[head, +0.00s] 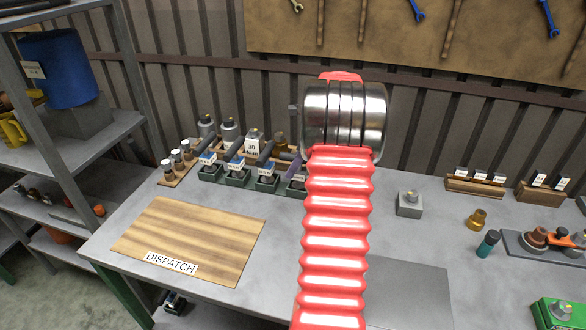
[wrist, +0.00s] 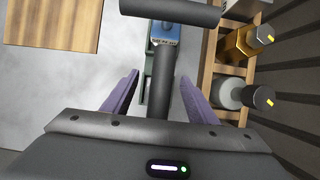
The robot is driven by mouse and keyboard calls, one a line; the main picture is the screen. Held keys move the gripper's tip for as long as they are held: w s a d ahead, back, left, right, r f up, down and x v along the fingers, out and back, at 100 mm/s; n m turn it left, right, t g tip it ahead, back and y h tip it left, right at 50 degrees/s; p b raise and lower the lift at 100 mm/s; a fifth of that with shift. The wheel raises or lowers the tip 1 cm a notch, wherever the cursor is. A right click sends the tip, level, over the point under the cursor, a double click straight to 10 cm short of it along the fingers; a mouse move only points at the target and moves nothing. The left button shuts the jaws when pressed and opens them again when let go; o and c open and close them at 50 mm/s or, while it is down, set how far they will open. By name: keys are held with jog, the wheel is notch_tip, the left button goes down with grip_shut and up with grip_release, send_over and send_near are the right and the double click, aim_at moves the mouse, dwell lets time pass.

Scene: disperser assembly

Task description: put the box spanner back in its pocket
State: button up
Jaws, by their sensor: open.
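My gripper (wrist: 160,77) shows in the wrist view with its two purple fingers apart. A dark grey cylindrical shaft (wrist: 163,85) runs between the fingers, with a gap on each side. A thick dark bar (wrist: 172,10) crosses the top of that view. I cannot tell for sure which of these dark parts is the box spanner. A blue-topped holder with a white label (wrist: 165,34) lies beyond the shaft. In the head view, a row of dark green pockets (head: 237,178) with white labels holds dark-handled tools; my arm hides the row's right end and most of my gripper.
A wooden rack (wrist: 207,75) with capped bottles stands close to the right of my gripper in the wrist view. The wooden DISPATCH board (head: 190,240) lies on the bench at front left. A grey block (head: 409,205) stands right of my arm, with clear bench around it.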

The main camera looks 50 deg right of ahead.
jog(key=v, duration=0.9)
jog(key=shift+r, duration=0.1)
dwell(0.4)
jog(key=w+a+r+n, duration=0.1)
jog(key=a+r+n, duration=0.3)
jog(key=a, duration=0.6)
jog(key=w+a+r+n+h, duration=0.1)
jog(key=a+n, duration=0.5)
jog(key=a, duration=0.4)
jog(key=w+a+r+n, duration=0.1)
jog(key=a+r+n, duration=0.3)
jog(key=a, duration=0.6)
jog(key=s+a+f+n, duration=0.2)
jog(key=s+a+n, duration=0.5)
jog(key=a, duration=0.3)
jog(key=s+a+f+n+t, duration=0.1)
jog(key=s+a+f+n, duration=0.2)
jog(key=s+a+n, duration=0.4)
jog(key=shift+s+a+f+n+h, duration=0.15)
jog(key=shift+s+a+n+h, duration=0.2)
jog(key=shift+a+n, duration=1.3)
jog(key=shift+w, duration=0.1)
